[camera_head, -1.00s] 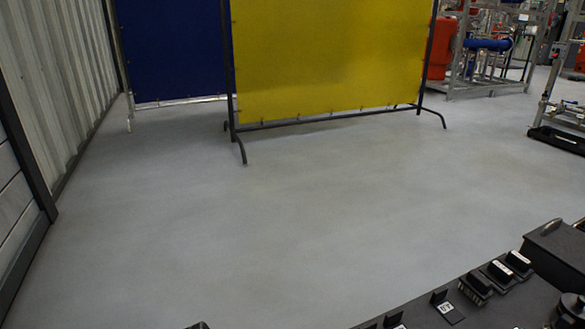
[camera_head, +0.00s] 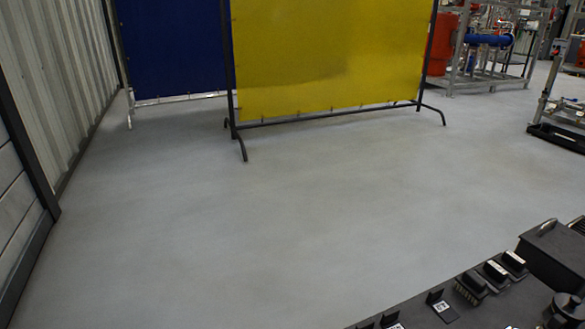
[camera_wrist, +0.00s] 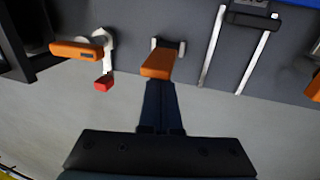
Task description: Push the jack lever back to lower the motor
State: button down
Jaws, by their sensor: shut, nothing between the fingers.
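In the wrist view my gripper (camera_wrist: 164,84) reaches up from the bottom centre with its two dark fingers together and empty. An orange block-shaped handle (camera_wrist: 157,64) on a grey bracket appears right at the fingertips; I cannot tell whether they touch. To its left is another orange handle (camera_wrist: 77,50) beside a pale curved hook with a red end piece (camera_wrist: 104,84). I cannot tell for sure which of these is the jack lever. The motor cannot be made out in either view, and my gripper is outside the head view.
The wrist view shows a dark panel with two pale rails (camera_wrist: 212,46) and a grey floor below. The head view shows open grey floor (camera_head: 270,215), a yellow screen (camera_head: 325,55), a blue screen (camera_head: 172,45), a corrugated wall (camera_head: 55,80) and pipework skids (camera_head: 490,50).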

jog(key=shift+s+d+f, duration=0.35)
jog(key=shift+s+f, duration=0.1)
jog(key=shift+s, duration=0.2)
jog(key=shift+s+d+p, duration=0.2)
jog(key=shift+s+p, duration=0.2)
jog(key=shift+p, duration=0.3)
jog(key=shift+s+d+f, duration=0.1)
jog(key=shift+s+f, duration=0.05)
jog(key=shift+s, duration=0.05)
jog(key=shift+f, duration=0.15)
jog(key=shift+w, duration=0.1)
